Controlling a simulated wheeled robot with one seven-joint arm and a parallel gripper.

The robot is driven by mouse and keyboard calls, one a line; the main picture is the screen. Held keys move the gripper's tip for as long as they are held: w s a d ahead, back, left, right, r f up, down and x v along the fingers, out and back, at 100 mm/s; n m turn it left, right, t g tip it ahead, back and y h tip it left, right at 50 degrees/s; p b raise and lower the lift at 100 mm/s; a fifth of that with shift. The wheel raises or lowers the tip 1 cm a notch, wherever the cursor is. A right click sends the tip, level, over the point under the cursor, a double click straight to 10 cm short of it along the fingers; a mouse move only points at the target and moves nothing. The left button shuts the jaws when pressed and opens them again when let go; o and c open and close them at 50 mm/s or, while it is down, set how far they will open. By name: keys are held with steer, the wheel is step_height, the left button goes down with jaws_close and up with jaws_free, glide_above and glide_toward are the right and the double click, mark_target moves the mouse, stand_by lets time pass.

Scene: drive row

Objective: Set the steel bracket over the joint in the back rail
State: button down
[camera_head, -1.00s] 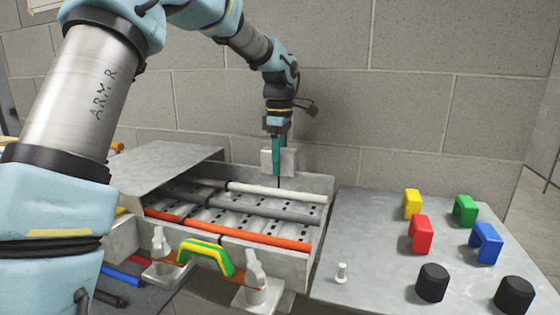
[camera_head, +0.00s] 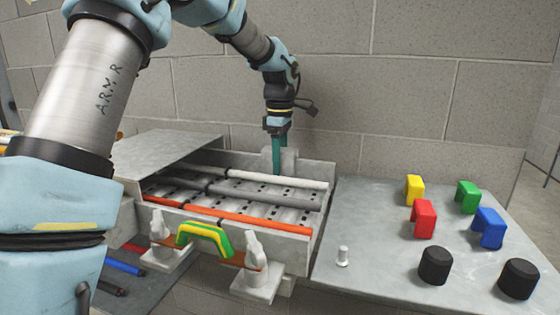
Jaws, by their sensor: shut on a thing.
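My gripper (camera_head: 277,168), with teal fingers, is shut on the pale grey steel bracket (camera_head: 290,160). The bracket shows on both sides of the fingers, which hide its middle. It is upright at the back wall of the open metal tray (camera_head: 300,241), just above the white back rail (camera_head: 300,182) in the picture. I cannot tell whether it touches the rail. A dark break shows in this rail to the left of the gripper; I cannot tell if another joint is hidden under the fingers.
A grey rail (camera_head: 265,202) and an orange rail (camera_head: 260,227) run in front. A block wall stands close behind.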

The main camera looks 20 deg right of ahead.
steer(key=shift+f, duration=0.25)
steer(key=shift+c, duration=1)
jaws_free()
steer(key=shift+r, duration=0.1)
step_height(320, 180, up, 10)
steer(key=b, duration=0.2)
steer(key=shift+b, duration=0.35)
steer(key=shift+r, duration=0.3)
